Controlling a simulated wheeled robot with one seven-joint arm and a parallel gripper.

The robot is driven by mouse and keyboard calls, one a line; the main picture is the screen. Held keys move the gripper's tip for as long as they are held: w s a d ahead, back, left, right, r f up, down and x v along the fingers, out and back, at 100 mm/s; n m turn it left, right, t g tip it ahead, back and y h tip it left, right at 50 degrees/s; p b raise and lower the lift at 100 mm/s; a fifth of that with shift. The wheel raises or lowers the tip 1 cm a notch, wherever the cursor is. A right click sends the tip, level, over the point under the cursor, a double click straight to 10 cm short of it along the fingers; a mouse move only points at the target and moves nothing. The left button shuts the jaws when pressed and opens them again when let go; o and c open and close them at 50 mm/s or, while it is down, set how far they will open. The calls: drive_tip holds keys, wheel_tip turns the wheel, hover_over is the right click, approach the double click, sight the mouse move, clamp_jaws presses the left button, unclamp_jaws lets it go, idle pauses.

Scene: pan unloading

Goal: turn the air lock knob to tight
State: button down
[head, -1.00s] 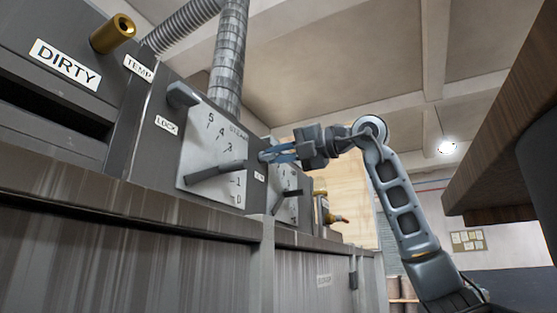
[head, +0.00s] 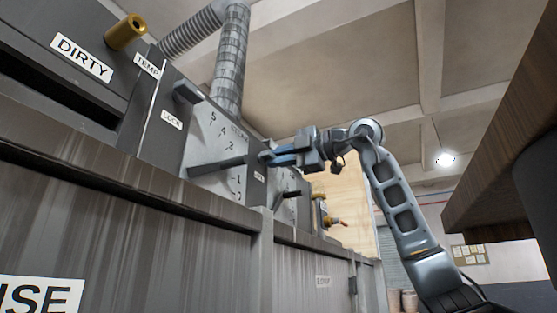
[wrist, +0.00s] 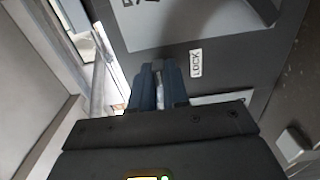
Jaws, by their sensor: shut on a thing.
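My gripper (head: 268,158) reaches the grey machine front beside the far dial, and its bluish fingers are closed. In the wrist view the fingers (wrist: 158,72) are shut on a small part, which I take to be the air lock knob (wrist: 157,66); the fingers hide most of it. A LOCK label (wrist: 195,63) sits just right of the fingertips there. The nearer panel has its own dark lock handle (head: 187,93) above a LOCK label (head: 172,120); my gripper is apart from it. I cannot read the knob's setting.
The near steam dial (head: 215,135) carries a long dark lever (head: 218,166). The far dial's lever (head: 292,193) lies just below my gripper. Brass fittings (head: 328,215) stick out beyond it. A dark wooden surface (head: 505,170) overhangs at right.

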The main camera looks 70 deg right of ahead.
idle(0.4)
drive_tip(key=c, duration=1.1)
unclamp_jaws()
drive_tip(key=s+b, duration=0.1)
drive_tip(key=s, duration=0.6)
drive_tip(key=shift+s+a+b, duration=0.2)
drive_tip(key=shift+s+b, duration=0.15)
drive_tip(key=shift+s, duration=0.05)
